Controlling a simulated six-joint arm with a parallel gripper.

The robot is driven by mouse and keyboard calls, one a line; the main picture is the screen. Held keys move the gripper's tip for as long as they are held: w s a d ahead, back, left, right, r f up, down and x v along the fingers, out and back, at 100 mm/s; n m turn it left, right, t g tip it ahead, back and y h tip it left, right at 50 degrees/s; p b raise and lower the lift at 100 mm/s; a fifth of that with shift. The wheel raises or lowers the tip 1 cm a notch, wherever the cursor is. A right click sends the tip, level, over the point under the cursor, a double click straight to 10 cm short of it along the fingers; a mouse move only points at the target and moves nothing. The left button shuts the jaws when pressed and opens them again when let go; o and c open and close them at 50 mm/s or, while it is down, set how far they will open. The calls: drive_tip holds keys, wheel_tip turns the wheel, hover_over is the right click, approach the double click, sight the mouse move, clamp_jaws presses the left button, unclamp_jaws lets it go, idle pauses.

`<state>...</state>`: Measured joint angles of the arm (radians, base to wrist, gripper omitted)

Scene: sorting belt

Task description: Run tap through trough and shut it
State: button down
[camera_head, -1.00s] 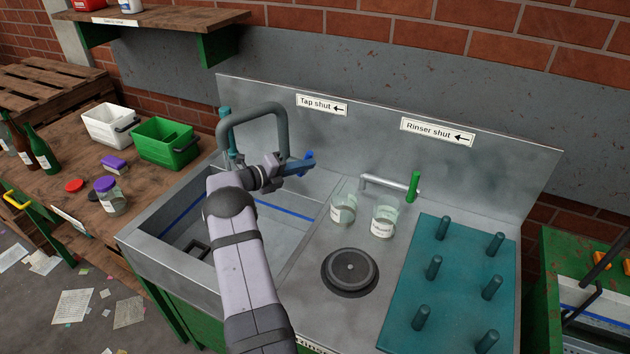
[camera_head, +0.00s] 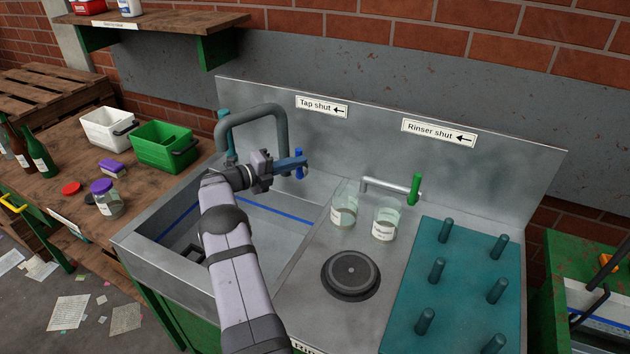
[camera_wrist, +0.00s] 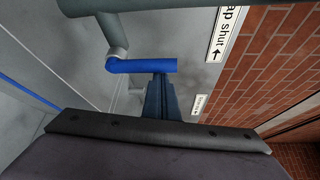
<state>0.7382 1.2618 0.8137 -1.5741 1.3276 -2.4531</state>
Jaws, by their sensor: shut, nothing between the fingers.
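The tap has a grey bent spout (camera_head: 252,112) over the left end of the metal trough (camera_head: 265,232). Its blue handle (camera_head: 299,155) stands at the back panel, below the "Tap shut" label (camera_head: 322,107) with a left-pointing arrow. In the wrist view the blue handle (camera_wrist: 145,66) points right from its grey mount. My gripper (camera_head: 304,162) is shut and empty, its fingertips at the handle in the head view. In the wrist view the fingertips (camera_wrist: 162,78) reach the handle's free end; I cannot tell whether they touch. No running water is visible.
A rinser with a green handle (camera_head: 415,188) stands to the right, near two glass jars (camera_head: 385,219). A black disc (camera_head: 350,275) and a teal peg board (camera_head: 458,285) lie in front. White and green bins (camera_head: 165,147) stand on the left bench.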

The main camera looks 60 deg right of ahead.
drive_tip(key=shift+s+p, duration=0.1)
drive_tip(key=shift+p, duration=0.2)
drive_tip(key=w+a, duration=0.1)
drive_tip(key=a, duration=0.8)
drive_tip(key=shift+w+a, duration=0.15)
drive_tip(key=shift+a, duration=0.05)
drive_tip(key=shift+a, duration=0.1)
idle(0.3)
